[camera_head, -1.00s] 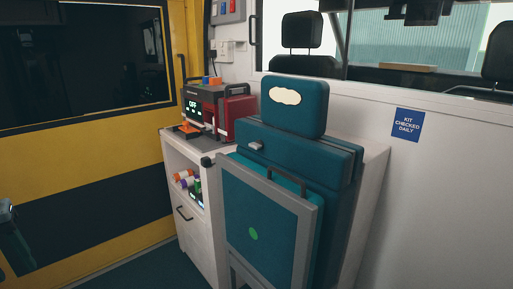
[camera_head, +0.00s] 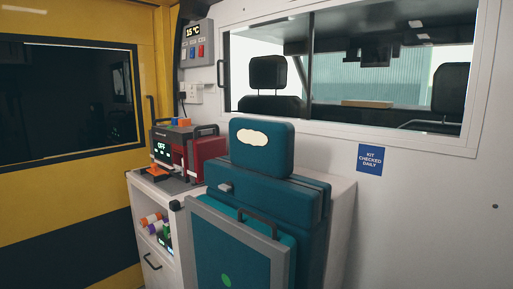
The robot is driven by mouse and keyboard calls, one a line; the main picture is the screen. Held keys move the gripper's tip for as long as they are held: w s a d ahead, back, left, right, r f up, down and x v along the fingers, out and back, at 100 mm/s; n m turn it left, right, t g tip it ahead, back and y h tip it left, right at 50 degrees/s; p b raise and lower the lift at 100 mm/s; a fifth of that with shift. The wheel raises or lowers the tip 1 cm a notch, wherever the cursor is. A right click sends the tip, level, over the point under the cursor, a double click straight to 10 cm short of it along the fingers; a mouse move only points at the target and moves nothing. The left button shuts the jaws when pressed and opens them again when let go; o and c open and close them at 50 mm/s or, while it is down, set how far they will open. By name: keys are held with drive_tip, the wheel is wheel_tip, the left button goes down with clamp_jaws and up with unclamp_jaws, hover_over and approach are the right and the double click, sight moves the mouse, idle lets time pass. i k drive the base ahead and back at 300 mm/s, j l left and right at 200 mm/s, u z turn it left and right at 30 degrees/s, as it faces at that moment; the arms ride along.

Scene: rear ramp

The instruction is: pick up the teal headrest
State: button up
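The teal headrest (camera_head: 270,157) is a rounded block with a pale oval patch on its front. It sits upright on top of a folded teal seat (camera_head: 262,195), a little right of the picture's middle. The seat has a grey-framed teal panel (camera_head: 232,252) with a dark handle and a green dot in front. Nothing hides the headrest. My gripper is not in view.
A white cabinet (camera_head: 343,196) stands behind and left of the seat. A red and grey device (camera_head: 188,150) showing "OFF" is on it, with colored rolls (camera_head: 152,221) on a shelf below. A window (camera_head: 365,85) and a blue sign (camera_head: 370,160) are behind.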

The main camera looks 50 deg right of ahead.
sight(266, 146)
drive_tip(key=i+z, duration=0.1)
drive_tip(key=z, duration=0.6)
drive_tip(key=i+z, duration=0.15)
drive_tip(key=z, duration=0.2)
